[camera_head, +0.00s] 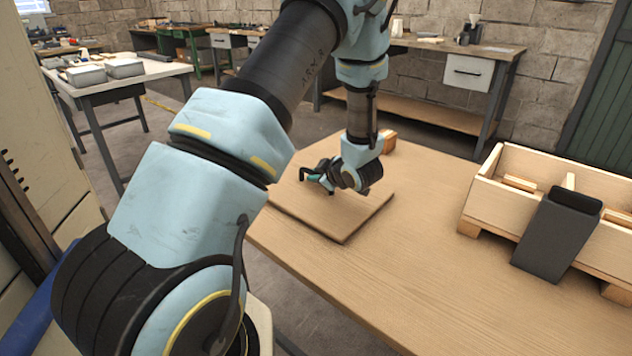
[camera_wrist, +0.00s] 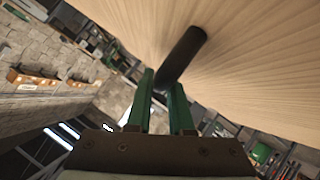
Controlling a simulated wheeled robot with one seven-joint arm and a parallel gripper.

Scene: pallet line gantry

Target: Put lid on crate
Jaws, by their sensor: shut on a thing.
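The lid (camera_head: 335,215) is a flat, light wooden board near the left edge of the wooden table. I cannot tell whether it rests on the table or is slightly raised. Its dark bar handle (camera_wrist: 184,50) shows in the wrist view against the lid's wood face (camera_wrist: 245,55). My gripper (camera_head: 312,175) is at the lid's top, with its green fingers (camera_wrist: 163,82) shut on the handle. The crate (camera_head: 520,165) is an open, light wooden box at the right of the table, apart from the lid. Its near side is partly hidden by a dark bin.
The dark grey, open-topped bin (camera_head: 556,238) stands directly in front of the crate. A small wooden block (camera_head: 388,141) lies behind my gripper. The table (camera_head: 420,260) is clear between lid and crate. Other workbenches (camera_head: 465,65) stand at the back, beyond the floor.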

